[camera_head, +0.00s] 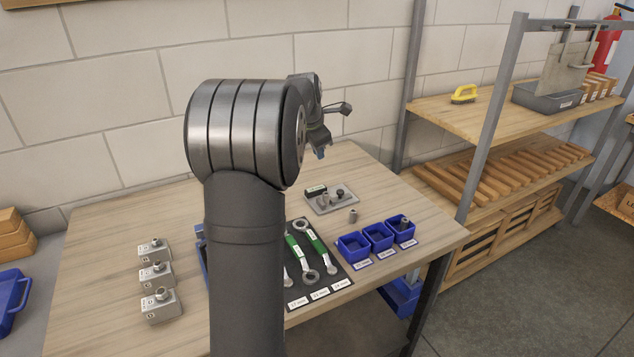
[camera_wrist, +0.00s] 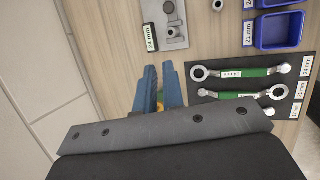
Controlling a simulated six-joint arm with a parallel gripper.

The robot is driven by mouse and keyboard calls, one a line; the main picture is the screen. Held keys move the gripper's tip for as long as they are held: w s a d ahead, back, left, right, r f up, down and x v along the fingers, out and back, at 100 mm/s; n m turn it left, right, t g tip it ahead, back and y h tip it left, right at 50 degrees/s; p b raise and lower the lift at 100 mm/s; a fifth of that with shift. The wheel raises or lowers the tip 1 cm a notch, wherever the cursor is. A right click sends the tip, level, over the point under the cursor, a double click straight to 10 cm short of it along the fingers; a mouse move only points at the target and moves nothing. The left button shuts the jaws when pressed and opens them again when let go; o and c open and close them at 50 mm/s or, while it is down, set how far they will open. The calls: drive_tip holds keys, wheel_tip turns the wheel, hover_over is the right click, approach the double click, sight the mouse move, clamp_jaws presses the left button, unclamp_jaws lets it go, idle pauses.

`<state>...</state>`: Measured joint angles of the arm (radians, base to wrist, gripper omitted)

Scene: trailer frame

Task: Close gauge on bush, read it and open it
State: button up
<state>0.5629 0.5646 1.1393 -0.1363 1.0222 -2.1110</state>
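A grey plate (camera_head: 345,203) lies on the bench beyond my arm; it also shows at the top of the wrist view (camera_wrist: 178,42). On it are a black block with a white label (camera_head: 316,190), marked 24 mm in the wrist view (camera_wrist: 151,36), a metal bush-like cylinder (camera_head: 325,200) and a dark knobbed part (camera_head: 340,194). I cannot tell for certain which part is the gauge; no reading is legible. My gripper (camera_head: 320,153) hangs above the bench near the wall. Its blue fingers (camera_wrist: 160,68) have a narrow gap between them, with a small yellow-green patch lower down. I see nothing gripped at the tips.
A loose metal bush (camera_head: 353,216) stands beside the plate. Green-handled ring wrenches (camera_head: 316,245) lie on a dark mat (camera_head: 325,277). Blue bins (camera_head: 354,245) line the right. Several grey blocks with fittings (camera_head: 160,305) stand left. The wall is close behind the bench.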

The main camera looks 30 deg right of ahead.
drive_tip(key=s+f+n+h, duration=0.1)
drive_tip(key=f, duration=0.2)
drive_tip(key=s+a+f+n+h, duration=0.1)
drive_tip(key=f+n, duration=0.1)
drive_tip(key=f, duration=0.1)
drive_tip(key=s+a+f+n+h, duration=0.1)
drive_tip(key=f+n, duration=0.1)
drive_tip(key=f, duration=0.1)
drive_tip(key=shift+a+f, duration=0.1)
drive_tip(key=shift+a, duration=0.1)
clamp_jaws()
approach(340, 197)
drive_tip(key=f, duration=0.1)
drive_tip(key=a+f, duration=0.1)
drive_tip(key=f, duration=0.1)
drive_tip(key=shift+s+f, duration=0.2)
drive_tip(key=shift+f, duration=0.05)
drive_tip(key=shift+w+d+f, duration=0.1)
drive_tip(key=shift+w+d, duration=0.2)
drive_tip(key=shift+d, duration=0.3)
drive_tip(key=shift+w+d, duration=0.3)
drive_tip(key=shift+d, duration=0.25)
drive_tip(key=shift+w+d, duration=0.3)
drive_tip(key=shift+d, duration=0.25)
